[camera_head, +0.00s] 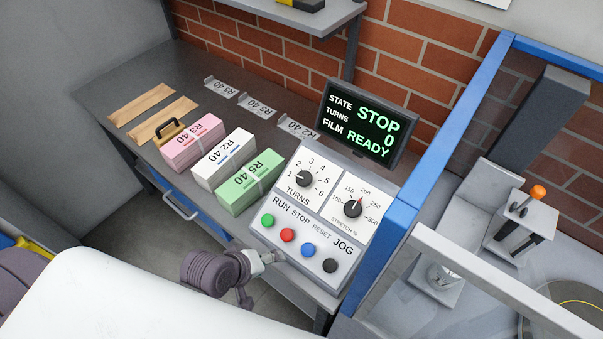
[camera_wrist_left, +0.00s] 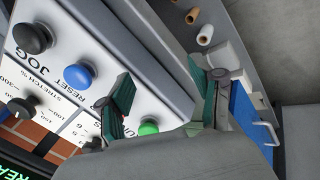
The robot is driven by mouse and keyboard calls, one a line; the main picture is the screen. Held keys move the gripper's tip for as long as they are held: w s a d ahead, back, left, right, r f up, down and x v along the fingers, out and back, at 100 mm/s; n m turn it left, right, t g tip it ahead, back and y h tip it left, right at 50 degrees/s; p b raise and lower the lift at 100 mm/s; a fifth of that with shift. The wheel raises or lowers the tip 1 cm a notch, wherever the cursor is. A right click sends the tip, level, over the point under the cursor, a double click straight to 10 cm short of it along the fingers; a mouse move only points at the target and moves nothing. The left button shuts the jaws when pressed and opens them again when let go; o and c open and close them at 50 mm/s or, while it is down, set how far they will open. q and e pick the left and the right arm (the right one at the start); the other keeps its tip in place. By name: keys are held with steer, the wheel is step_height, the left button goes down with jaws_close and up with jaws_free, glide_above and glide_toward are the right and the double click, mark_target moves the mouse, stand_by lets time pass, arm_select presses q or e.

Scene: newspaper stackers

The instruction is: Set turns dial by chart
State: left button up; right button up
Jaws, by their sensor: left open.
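The grey control box (camera_head: 322,225) stands on the bench. Its black TURNS dial (camera_head: 305,178) has a 1-to-6 scale, and its pointer seems to face left, near 1. The display (camera_head: 365,128) reads STATE STOP, TURNS 0, FILM READY. My left gripper (camera_head: 270,257) is at the box's lower front edge, near the red button (camera_head: 288,235), below the TURNS dial. In the left wrist view my left gripper (camera_wrist_left: 158,75) has its teal fingers apart with nothing held; the TURNS dial is mostly hidden there. No chart is readable. My right gripper is out of view.
A STRETCH dial (camera_head: 352,208) sits right of TURNS. Green (camera_head: 268,220), blue (camera_head: 308,250) and black (camera_head: 330,265) buttons line the front. Pink (camera_head: 193,142), white (camera_head: 224,158) and green (camera_head: 250,182) stacks lie left. A blue frame post (camera_head: 378,255) stands close right.

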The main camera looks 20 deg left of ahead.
arm_select(q)
steer(key=w+r+n+t+h+p, duration=0.15)
steer(key=w+r+n+t, duration=0.3)
steer(key=r+n, duration=0.6)
steer(key=n+t, duration=0.3)
steer(key=n, duration=1)
glide_toward(303, 179)
steer(key=shift+m+g, duration=0.25)
steer(key=shift+g, duration=0.1)
steer(key=x, duration=0.3)
steer(key=p+x, duration=0.1)
steer(key=x, duration=0.2)
steer(key=p+x, duration=0.1)
steer(key=x, duration=0.2)
steer(key=shift+w+r, duration=0.15)
steer(key=shift+w, duration=0.15)
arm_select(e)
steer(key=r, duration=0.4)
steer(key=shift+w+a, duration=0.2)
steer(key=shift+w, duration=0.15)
arm_select(q)
steer(key=c, duration=1.1)
